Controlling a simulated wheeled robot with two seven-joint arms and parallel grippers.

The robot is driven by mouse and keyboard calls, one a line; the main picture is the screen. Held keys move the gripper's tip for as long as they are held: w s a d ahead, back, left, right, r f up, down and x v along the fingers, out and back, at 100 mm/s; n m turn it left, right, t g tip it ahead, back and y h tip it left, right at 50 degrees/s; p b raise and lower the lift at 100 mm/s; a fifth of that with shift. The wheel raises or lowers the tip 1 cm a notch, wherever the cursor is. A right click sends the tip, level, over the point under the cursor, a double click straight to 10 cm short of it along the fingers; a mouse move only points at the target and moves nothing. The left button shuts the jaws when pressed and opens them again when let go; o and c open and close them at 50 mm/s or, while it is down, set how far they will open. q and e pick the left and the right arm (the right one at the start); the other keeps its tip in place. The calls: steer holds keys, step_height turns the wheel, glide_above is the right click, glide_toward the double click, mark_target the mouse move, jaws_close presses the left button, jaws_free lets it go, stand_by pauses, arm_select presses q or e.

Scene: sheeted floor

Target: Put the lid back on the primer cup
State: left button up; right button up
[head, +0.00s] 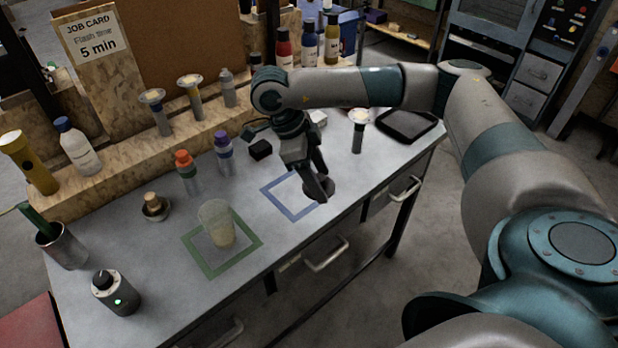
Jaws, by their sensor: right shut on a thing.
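A clear, slightly tapered cup (216,224) with pale yellowish contents stands upright inside the green square outline on the bench. Its top looks open. My right gripper (314,180) points down near the bench's front edge, at the blue square outline. It is shut on a dark round piece that looks like the lid (322,190); the fingers partly hide it. I cannot tell whether the lid touches the bench or hangs just above it. The gripper is to the right of the cup, well apart from it. My left gripper is not in view.
Orange-capped (186,170) and purple-capped (224,152) bottles stand behind the cup. A small dish (155,208), a metal can (62,246) and a dark device with a green light (116,294) are left. A black tray (408,124) lies right. Bench between the outlines is clear.

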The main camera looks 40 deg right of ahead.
steer(key=shift+s+r, duration=0.55)
steer(key=shift+s, duration=0.35)
steer(key=shift+a, duration=0.1)
steer(key=shift+w+a+n+t, duration=0.3)
steer(key=shift+w+a+n, duration=0.1)
steer(key=shift+n, duration=0.5)
steer(key=w+a+r+n+t+y, duration=0.1)
steer(key=w+a+r+n+t, duration=0.1)
steer(key=a+n, duration=0.5)
steer(key=w+a+r+n+t+y, duration=0.2)
steer(key=w+a+n+t, duration=0.3)
steer(key=n, duration=1.2)
steer(key=shift+w+a+y, duration=0.2)
steer(key=shift+a+y, duration=0.1)
steer(key=shift+a, duration=0.9)
steer(key=shift+s+f, duration=0.1)
